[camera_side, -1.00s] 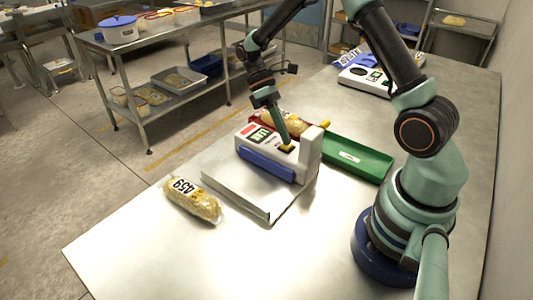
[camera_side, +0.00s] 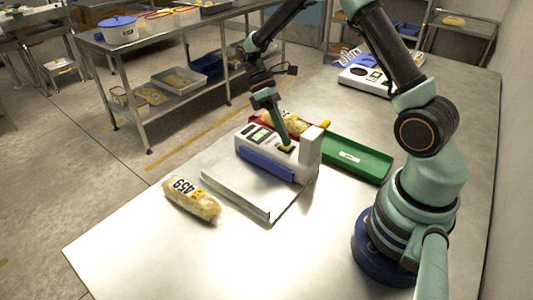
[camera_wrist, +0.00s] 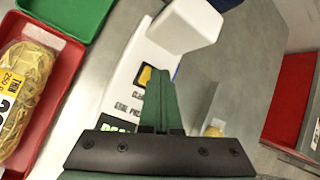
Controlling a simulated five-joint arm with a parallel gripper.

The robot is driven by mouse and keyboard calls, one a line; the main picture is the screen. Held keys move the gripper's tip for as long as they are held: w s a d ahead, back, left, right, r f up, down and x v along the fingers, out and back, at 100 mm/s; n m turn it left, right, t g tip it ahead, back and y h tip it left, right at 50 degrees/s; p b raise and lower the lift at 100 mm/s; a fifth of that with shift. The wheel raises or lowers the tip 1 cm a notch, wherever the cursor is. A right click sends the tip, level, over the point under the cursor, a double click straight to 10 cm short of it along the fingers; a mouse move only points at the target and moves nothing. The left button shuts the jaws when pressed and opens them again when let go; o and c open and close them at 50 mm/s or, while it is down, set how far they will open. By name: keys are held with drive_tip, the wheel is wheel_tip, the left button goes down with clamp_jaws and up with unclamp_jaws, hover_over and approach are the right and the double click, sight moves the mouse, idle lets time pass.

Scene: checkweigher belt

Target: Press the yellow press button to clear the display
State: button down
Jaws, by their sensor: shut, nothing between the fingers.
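The white checkweigher console (camera_side: 308,155) stands behind a steel weighing plate (camera_side: 240,186). Its yellow button (camera_side: 286,149) is on the top face, beside a raised white block. The button also shows in the wrist view (camera_wrist: 144,76), partly covered by my fingers. My gripper (camera_side: 285,144) points down with its shut, empty fingertips at the button. They look in contact, but how far the button is pressed cannot be told. The console's display (camera_side: 256,135) is dark with small green marks in the side view. In the wrist view a green-lit display (camera_wrist: 117,127) is partly hidden.
A packet labelled 459 (camera_side: 192,199) lies left of the plate. A red tray (camera_wrist: 62,95) holding another packet and a green tray (camera_side: 357,158) are behind the console. Another device (camera_side: 365,78) stands at the far end. The table front is clear.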

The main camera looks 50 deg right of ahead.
drive_tip(key=shift+r, duration=0.75)
drive_tip(key=shift+r, duration=2.5)
drive_tip(key=s+a+r+m+t+h, duration=0.1)
drive_tip(key=s+a+r+m+t, duration=0.3)
drive_tip(key=r+t, duration=0.6)
drive_tip(key=a+m+t, duration=0.1)
drive_tip(key=a+t, duration=0.1)
drive_tip(key=shift+s+a+r+t, duration=0.15)
drive_tip(key=shift+s+t, duration=0.05)
drive_tip(key=shift+t, duration=0.2)
